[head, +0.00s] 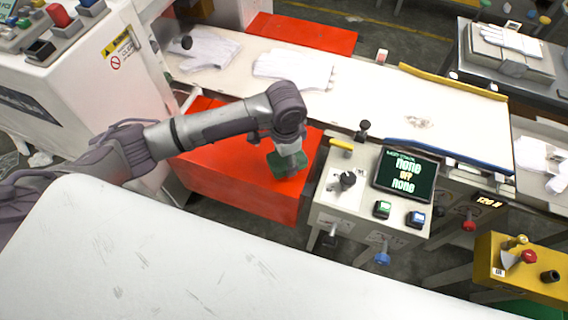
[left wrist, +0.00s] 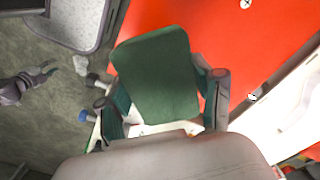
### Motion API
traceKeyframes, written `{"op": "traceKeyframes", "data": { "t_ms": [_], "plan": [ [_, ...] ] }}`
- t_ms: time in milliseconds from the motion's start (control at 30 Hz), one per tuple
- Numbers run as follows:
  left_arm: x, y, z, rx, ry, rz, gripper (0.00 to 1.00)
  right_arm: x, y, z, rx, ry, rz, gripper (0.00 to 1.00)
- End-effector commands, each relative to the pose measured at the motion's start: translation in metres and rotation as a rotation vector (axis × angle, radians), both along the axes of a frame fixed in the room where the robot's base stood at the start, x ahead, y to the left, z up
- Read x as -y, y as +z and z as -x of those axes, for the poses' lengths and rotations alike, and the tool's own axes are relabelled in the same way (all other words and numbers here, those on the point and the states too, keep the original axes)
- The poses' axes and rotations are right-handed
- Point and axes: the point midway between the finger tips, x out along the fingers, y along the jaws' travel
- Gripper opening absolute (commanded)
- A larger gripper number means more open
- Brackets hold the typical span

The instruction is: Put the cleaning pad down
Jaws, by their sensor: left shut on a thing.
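The cleaning pad (head: 284,166) is a flat green block. My left gripper (head: 289,150) is shut on it and holds it over the red surface of a low red cabinet (head: 225,165). In the left wrist view the green pad (left wrist: 157,75) sits between the two fingers of the left gripper (left wrist: 165,95), with the red surface behind it. I cannot tell how high the pad is above that surface. What looks like my right gripper (left wrist: 42,75) shows at the left edge of the left wrist view, too small to tell its state.
A white belt (head: 380,105) with white gloves (head: 293,69) runs behind the red cabinet. A control panel (head: 365,195) with a screen, knobs and buttons stands right of the pad. A scuffed white tabletop (head: 180,265) fills the front. A yellow control box (head: 525,268) is at right.

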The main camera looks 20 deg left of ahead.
Motion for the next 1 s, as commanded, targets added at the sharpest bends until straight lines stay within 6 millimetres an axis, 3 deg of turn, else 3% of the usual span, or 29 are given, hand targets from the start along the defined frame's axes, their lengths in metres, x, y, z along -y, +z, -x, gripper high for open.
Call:
{"op": "traceKeyframes", "data": {
  "t_ms": [333,767,800,900,1000],
  "plan": [
    [-0.003,-0.039,0.002,-0.001,0.001,-0.001,0.38,-0.002,0.005,0.000,0.001,-0.001,-0.002,0.34],
    [-0.003,-0.046,0.002,-0.001,0.000,-0.001,0.38,0.003,0.005,-0.001,0.002,-0.003,0.003,0.34],
    [-0.003,-0.045,0.002,0.000,0.000,0.000,0.73,0.003,0.005,-0.001,0.002,-0.003,0.004,0.34],
    [-0.003,-0.045,0.002,0.000,0.000,0.000,0.89,0.004,0.005,-0.002,0.002,-0.003,0.005,0.34],
    [-0.003,-0.045,0.002,0.000,0.000,0.000,0.91,0.005,0.005,-0.002,0.002,-0.003,0.005,0.34]
  ]
}}
